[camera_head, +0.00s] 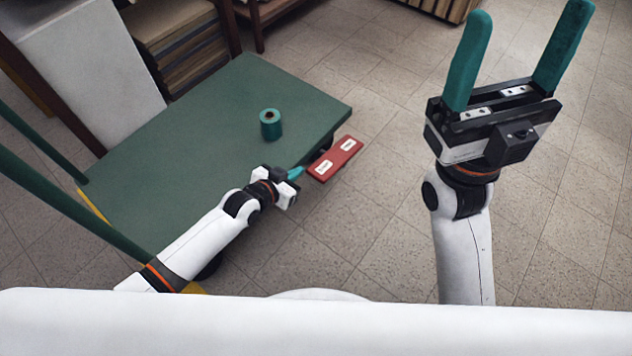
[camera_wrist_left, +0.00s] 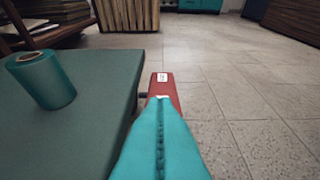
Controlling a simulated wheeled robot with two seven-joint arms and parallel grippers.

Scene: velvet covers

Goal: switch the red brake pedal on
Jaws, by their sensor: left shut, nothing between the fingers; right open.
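The red brake pedal (camera_head: 337,158) sticks out from the near right edge of the green cart's deck and carries two white labels. In the left wrist view the pedal (camera_wrist_left: 161,86) lies straight ahead, its near part hidden by my fingers. My left gripper (camera_head: 297,172) is shut and empty, its teal fingertips close to the pedal's near end. I cannot tell whether they touch it. In the left wrist view my shut left fingers (camera_wrist_left: 160,140) fill the lower middle. My right gripper (camera_head: 520,45) is open and empty, raised at the right, away from the pedal.
The green cart deck (camera_head: 200,130) fills the left middle. A teal roll (camera_head: 271,125) stands on it, left of the pedal. Green handle posts (camera_head: 60,195) rise at the left. Stacked boards (camera_head: 180,45) stand behind. The tiled floor (camera_head: 370,230) to the right is clear.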

